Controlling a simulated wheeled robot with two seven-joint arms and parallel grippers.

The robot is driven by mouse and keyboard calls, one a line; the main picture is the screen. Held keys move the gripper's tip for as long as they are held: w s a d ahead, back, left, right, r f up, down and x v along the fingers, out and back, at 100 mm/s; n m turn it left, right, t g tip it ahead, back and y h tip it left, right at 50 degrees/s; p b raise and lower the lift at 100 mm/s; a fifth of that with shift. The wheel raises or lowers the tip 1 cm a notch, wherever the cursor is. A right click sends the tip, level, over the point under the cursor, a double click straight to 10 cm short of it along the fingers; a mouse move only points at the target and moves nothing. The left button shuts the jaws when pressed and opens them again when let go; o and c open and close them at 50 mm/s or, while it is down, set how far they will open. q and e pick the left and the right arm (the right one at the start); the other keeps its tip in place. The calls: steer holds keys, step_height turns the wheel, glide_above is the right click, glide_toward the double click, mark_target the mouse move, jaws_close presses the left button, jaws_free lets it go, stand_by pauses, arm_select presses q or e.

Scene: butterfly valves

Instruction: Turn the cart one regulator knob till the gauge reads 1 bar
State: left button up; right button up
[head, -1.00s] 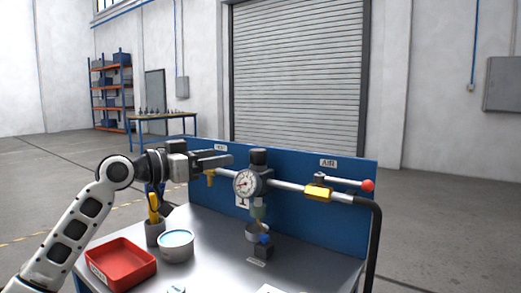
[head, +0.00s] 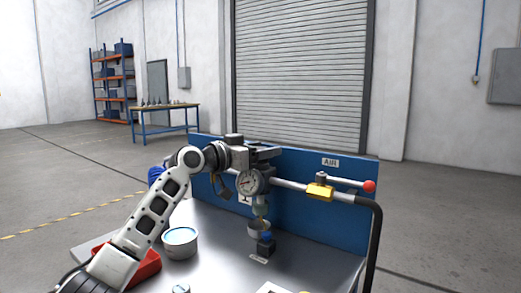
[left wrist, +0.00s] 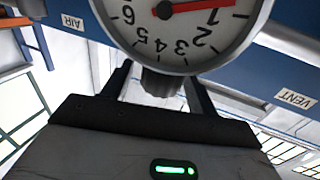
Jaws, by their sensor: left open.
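In the head view my gripper hides most of the knob. My left gripper (head: 264,154) is open around the knob, above the gauge; it also shows in the left wrist view (left wrist: 160,90). My right gripper is out of view.
A yellow valve (head: 319,191) with a red-tipped lever sits right of the gauge. A grey tub (head: 180,246) and a red tray (head: 147,268) stand on the cart top, the tray partly behind my arm. The blue panel (head: 340,220) stands behind the pipe.

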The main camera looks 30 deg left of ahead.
arm_select(q)
steer(key=c, duration=1)
steer(key=shift+f+m+g+h+b, duration=0.2)
steer(key=shift+m+g+h+b, duration=0.15)
steer(key=shift+h+b, duration=0.5)
steer(key=shift+r+m+g+h+b, duration=0.1)
steer(key=shift+m+g+h+b, duration=0.15)
steer(key=shift+m+b, duration=0.1)
steer(key=shift+r+m+h, duration=0.1)
steer(key=shift+m+h, duration=0.3)
steer(key=o, duration=1)
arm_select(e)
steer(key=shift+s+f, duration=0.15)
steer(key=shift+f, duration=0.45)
arm_select(q)
steer(key=shift+s+a, duration=0.1)
